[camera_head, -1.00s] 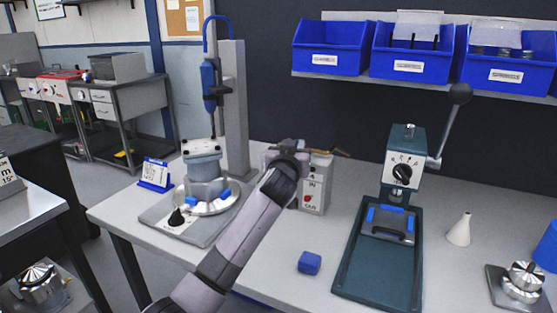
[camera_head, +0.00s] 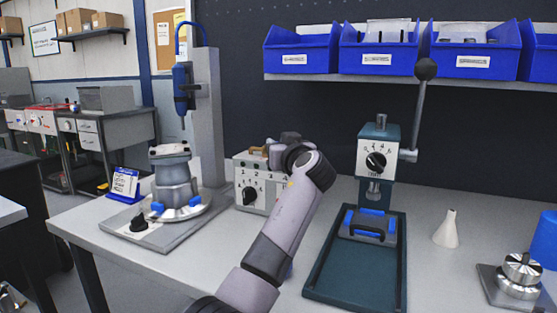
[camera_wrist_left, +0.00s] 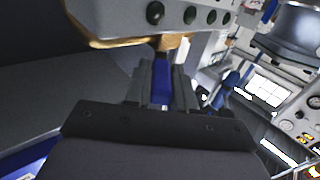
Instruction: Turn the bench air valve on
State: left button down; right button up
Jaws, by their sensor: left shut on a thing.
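The grey bench control box (camera_head: 262,188) with a black knob stands at the back of the bench in the head view. A small brass-coloured part (camera_head: 258,151) shows at its top, left of my gripper. My left gripper (camera_head: 286,146) is at the box's upper right, and its own wrist hides its fingertips there. In the left wrist view my fingers (camera_wrist_left: 163,88) are shut on a narrow blue piece (camera_wrist_left: 162,84), which looks like the valve lever. Brass-coloured metal (camera_wrist_left: 172,47) lies just beyond it, below the box face. My right gripper is not in view.
A grey press stand (camera_head: 208,120) with a housing (camera_head: 174,178) is at left. A green lever press (camera_head: 378,150) stands right of my arm, with a dark green tray (camera_head: 325,272) in front. A white cone (camera_head: 447,230) is farther right. Blue bins (camera_head: 376,48) hang above.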

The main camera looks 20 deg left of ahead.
pick_arm(q)
jog(key=shift+w+d+n+g+y+b, duration=0.2)
jog(key=shift+n+g+y, duration=0.25)
jog(key=shift+g, duration=0.1)
jog(key=shift+w+d+n+g+y+b, duration=0.15)
jog(key=shift+w+n+g+y, duration=0.05)
jog(key=shift+n+g+y, duration=0.3)
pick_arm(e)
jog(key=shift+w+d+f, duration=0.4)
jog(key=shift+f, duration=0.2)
pick_arm(q)
jog(key=shift+g, duration=0.25)
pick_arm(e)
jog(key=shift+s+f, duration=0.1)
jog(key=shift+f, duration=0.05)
pick_arm(q)
jog(key=c, duration=1)
grip_release()
jog(key=shift+b+v, duration=0.35)
jog(key=shift+v, duration=3.2)
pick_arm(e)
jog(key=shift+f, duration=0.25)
pick_arm(q)
jog(key=shift+w+f, duration=0.1)
